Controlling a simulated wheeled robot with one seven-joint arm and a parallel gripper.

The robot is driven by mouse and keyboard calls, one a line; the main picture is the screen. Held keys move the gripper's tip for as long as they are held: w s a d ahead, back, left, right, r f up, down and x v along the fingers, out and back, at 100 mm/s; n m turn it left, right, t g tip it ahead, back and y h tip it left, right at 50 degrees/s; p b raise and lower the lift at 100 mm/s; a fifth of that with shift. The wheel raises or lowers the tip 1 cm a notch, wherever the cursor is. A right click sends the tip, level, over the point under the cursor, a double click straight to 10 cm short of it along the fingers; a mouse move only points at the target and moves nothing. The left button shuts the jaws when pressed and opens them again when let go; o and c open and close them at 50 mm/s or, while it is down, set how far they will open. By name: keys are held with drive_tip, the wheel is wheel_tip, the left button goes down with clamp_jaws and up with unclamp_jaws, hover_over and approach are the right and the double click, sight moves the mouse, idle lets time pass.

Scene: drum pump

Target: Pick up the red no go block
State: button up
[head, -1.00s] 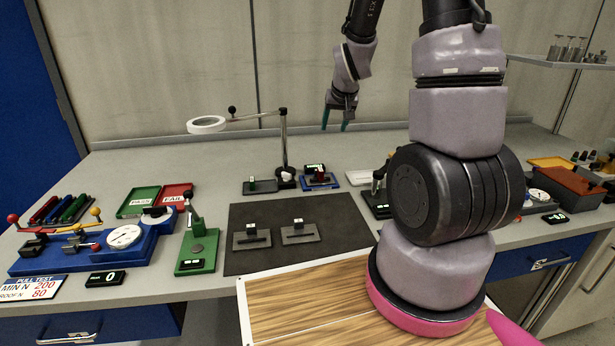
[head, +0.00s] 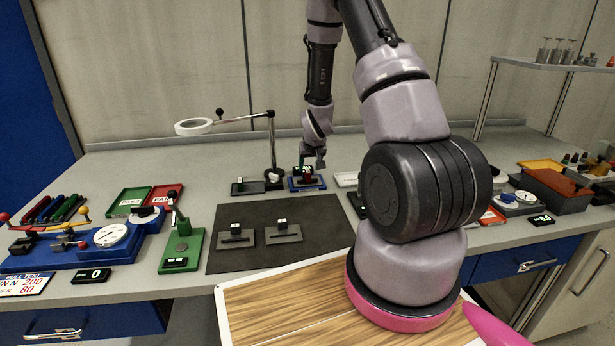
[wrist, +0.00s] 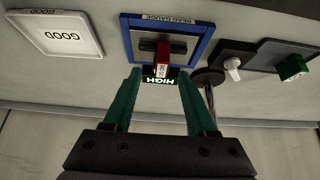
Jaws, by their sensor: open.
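The red no go block (wrist: 163,55), with a white label on its end, stands on a dark piece in the blue-rimmed tray (wrist: 205,47). In the head view this blue tray (head: 293,187) lies at the back of the bench, and my gripper partly hides the block. My gripper (wrist: 159,73) points at the block, with its teal fingers apart. In the wrist view the block's near end shows between and just beyond the fingertips. I see no contact. A black display reading HIGH (wrist: 160,80) lies between the fingers in that view.
The magnifier stand (head: 273,150) rises close on the left of the blue tray in the head view. A dark holder with a green block (wrist: 292,67) is nearby. A white GOOD tray (wrist: 60,47) lies on the other side. The dark mat (head: 275,215) has two grey fixtures.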

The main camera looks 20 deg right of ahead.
sight(308, 171)
drive_tip(key=x, duration=0.4)
drive_tip(key=shift+w+f, duration=0.1)
drive_tip(key=shift+w, duration=0.05)
clamp_jaws()
